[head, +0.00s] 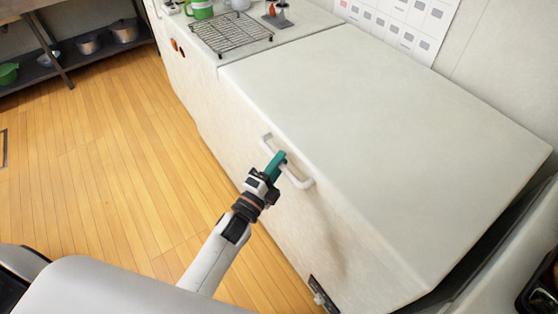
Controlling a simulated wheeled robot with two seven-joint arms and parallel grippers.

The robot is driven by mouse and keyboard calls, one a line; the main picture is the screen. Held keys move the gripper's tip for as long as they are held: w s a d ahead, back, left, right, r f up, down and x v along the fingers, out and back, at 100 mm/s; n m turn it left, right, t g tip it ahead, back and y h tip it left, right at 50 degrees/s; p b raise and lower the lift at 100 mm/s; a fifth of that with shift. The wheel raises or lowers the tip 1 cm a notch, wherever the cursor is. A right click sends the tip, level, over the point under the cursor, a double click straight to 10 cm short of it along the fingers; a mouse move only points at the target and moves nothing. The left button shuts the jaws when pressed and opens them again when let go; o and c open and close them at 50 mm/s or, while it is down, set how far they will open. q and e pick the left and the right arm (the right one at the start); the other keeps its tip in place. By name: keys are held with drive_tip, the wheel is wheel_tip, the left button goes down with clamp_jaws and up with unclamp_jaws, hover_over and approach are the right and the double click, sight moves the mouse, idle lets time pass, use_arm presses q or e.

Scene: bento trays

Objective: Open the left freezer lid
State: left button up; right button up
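The freezer is a white chest with a flat lid (390,130) that lies flat and looks shut. A white bar handle (301,183) sits on its front, near the lid's front edge. My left gripper (278,161) has its teal fingers at the middle of this handle, overlapping it in the head view. The fingers show nearly edge-on and hide part of the bar, so I cannot tell whether they are closed on it. My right gripper is out of view.
A wire rack (231,33) and a green mug (200,9) stand on the counter beyond the freezer. A shelf with pots (88,43) is at the far left. The wooden floor (110,170) left of the freezer is clear. A dark tray (541,290) shows at the right edge.

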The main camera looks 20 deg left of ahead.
use_arm(q)
drive_tip(key=shift+w+d, duration=0.1)
drive_tip(key=shift+w, duration=0.1)
clamp_jaws()
drive_tip(key=shift+r, duration=0.1)
